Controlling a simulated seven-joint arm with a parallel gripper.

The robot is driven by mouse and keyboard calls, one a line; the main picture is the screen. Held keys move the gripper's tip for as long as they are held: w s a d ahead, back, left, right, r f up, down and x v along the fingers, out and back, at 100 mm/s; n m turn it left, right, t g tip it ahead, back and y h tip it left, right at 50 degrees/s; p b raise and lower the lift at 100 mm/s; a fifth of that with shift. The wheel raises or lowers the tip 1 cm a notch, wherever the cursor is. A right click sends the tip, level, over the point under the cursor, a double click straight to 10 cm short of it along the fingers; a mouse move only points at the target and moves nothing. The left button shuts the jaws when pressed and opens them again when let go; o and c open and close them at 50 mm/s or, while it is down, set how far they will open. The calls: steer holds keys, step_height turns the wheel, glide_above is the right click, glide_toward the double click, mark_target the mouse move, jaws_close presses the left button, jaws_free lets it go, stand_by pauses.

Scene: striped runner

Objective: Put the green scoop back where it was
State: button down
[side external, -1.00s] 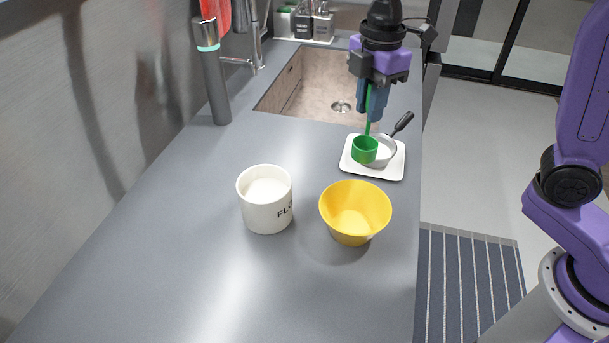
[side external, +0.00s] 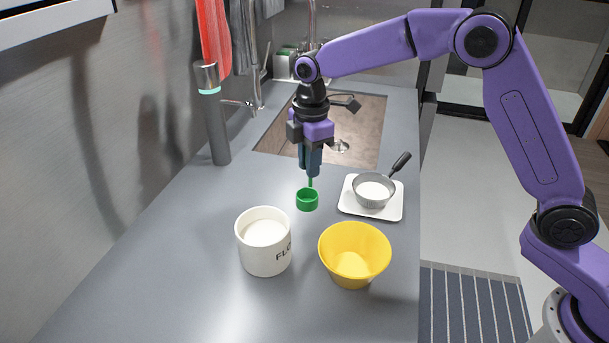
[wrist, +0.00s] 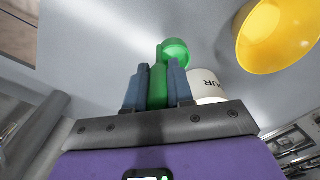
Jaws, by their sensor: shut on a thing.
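My gripper (side external: 313,175) is shut on the handle of the green scoop (side external: 307,203), fingers pointing down. The scoop's cup hangs below the fingers, open side up, over or on the counter behind the flour canister; I cannot tell whether it touches. In the wrist view, the green scoop (wrist: 176,52) extends from between the fingertips (wrist: 159,70). The white flour canister (side external: 264,252), filled with white, stands front left of the scoop; its lettered side also shows in the wrist view (wrist: 207,84), partly hidden by my gripper.
A grey, dark-handled pan (side external: 373,192) with white contents sits on a white tray (side external: 348,208) right of the scoop. A yellow bowl (side external: 354,252) stands right of the canister. The sink (side external: 370,125) is behind. A grey cylinder (side external: 217,130) stands at left. The front counter is clear.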

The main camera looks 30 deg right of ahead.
steer(key=shift+w+a+f, duration=0.1)
steer(key=shift+w+f, duration=0.1)
steer(key=shift+f, duration=0.55)
steer(key=shift+w+a+f, duration=0.1)
steer(key=shift+w+f, duration=0.05)
steer(key=shift+f, duration=0.6)
steer(key=shift+w+a+f, duration=0.1)
steer(key=shift+w+f, duration=0.1)
steer(key=shift+f, duration=0.55)
steer(key=shift+f, duration=0.15)
steer(key=c, duration=1)
jaws_free()
step_height(320, 180, up, 12)
steer(key=shift+d+r, duration=0.15)
steer(key=shift+r, duration=0.05)
